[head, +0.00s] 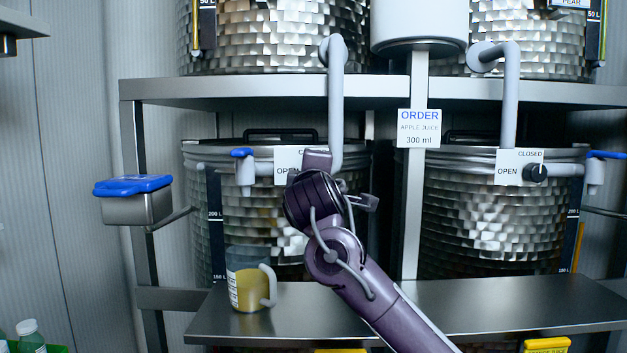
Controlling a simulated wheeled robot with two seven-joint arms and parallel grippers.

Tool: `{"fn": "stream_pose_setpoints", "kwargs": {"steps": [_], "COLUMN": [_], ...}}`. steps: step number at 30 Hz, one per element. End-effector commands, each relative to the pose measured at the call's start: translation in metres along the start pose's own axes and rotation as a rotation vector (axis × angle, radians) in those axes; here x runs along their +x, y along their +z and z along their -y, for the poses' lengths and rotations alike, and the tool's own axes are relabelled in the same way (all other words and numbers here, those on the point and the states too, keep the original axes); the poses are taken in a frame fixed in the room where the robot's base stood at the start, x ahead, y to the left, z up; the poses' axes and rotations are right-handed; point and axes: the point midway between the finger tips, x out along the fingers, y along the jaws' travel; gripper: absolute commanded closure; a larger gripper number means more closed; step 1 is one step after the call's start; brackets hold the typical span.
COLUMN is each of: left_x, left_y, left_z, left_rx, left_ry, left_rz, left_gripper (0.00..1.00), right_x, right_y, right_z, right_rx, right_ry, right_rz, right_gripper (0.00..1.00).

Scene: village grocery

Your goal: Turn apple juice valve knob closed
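The left tank (250,215) has a pipe with a blue-handled spout (243,168) and a white OPEN/CLOSED plate (285,160). Its valve knob is hidden behind my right gripper (318,161) and wrist, which are in front of the plate's right part. An order sign (419,128) reads apple juice, 300 ml. My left gripper is not in view.
A similar right tank (490,225) has a dark valve knob (535,172) on its own plate. The steel shelf (470,305) is mostly clear right of my arm. A blue-lidded steel box (135,200) hangs at the left. More tanks and pipes stand above.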

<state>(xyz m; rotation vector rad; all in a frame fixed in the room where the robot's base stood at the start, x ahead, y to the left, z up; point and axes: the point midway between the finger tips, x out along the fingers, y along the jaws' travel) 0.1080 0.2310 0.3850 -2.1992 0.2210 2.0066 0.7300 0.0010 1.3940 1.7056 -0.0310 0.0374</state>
Motion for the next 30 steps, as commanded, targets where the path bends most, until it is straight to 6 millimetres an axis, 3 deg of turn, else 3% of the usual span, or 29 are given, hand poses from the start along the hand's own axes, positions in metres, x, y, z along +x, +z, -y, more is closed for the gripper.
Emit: {"fn": "stream_pose_setpoints", "kwargs": {"steps": [18, 19, 23, 30], "left_x": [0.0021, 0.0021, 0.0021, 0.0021], "left_y": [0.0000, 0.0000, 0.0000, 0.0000], "left_z": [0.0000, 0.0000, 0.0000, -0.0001], "left_rx": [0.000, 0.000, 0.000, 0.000], "left_ry": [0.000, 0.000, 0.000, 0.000], "left_rz": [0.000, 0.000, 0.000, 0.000], "left_gripper": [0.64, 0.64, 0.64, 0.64], "right_x": [0.0004, 0.0004, 0.0004, 0.0001], "right_y": [0.0003, 0.0003, 0.0003, 0.0002], "right_z": [0.0020, 0.0020, 0.0017, 0.0007], "right_rx": [0.038, 0.038, 0.037, 0.037], "right_ry": [-0.004, -0.004, -0.003, -0.001], "right_rz": [0.003, 0.004, 0.003, 0.002], "right_gripper": [0.85, 0.59, 0.42, 0.41]}}
